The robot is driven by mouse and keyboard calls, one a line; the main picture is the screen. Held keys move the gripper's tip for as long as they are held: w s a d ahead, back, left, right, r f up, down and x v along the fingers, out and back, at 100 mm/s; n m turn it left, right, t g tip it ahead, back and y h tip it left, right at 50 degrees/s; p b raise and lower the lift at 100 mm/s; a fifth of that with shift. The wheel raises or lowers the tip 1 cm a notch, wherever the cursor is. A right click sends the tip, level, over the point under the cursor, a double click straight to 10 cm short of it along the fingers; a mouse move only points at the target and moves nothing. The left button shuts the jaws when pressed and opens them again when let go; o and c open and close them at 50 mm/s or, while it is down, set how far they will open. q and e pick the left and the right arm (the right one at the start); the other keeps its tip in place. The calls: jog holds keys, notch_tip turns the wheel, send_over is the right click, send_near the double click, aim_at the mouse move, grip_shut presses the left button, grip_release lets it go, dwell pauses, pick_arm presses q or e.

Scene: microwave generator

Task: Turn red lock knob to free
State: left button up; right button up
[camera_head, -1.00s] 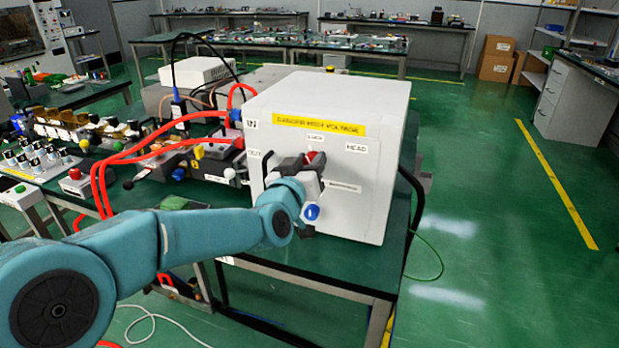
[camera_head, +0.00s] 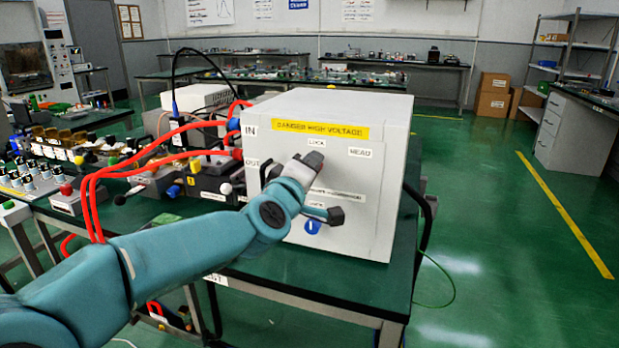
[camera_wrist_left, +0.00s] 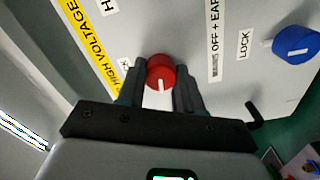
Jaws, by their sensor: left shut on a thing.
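The red knob (camera_wrist_left: 161,72) is on the white front panel, between the two dark fingers of my left gripper (camera_wrist_left: 161,78) in the left wrist view. My left gripper is shut on it. A white pointer line on the knob runs toward the gripper's body. In the head view, my left gripper (camera_head: 322,188) covers the red knob, with one finger upper left and the other lower right. The white high-voltage box (camera_head: 385,130) stands on the green table. My right gripper is in neither view.
A blue knob (camera_head: 312,226) sits low on the same panel, close to my gripper; it also shows in the left wrist view (camera_wrist_left: 295,41). Red cables (camera_head: 92,205) and small devices crowd the table left of the box. The floor to the right is clear.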

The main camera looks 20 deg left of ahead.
pick_arm(q)
jog(key=shift+a+r+n+b, duration=0.1)
jog(key=shift+n+b, duration=0.35)
jog(key=shift+n, duration=0.55)
jog(key=o, duration=1)
jog(key=s, duration=1.6)
jog(key=shift+s+a+p, duration=0.2)
jog(key=shift+a+p, duration=0.05)
jog(key=shift+p, duration=0.15)
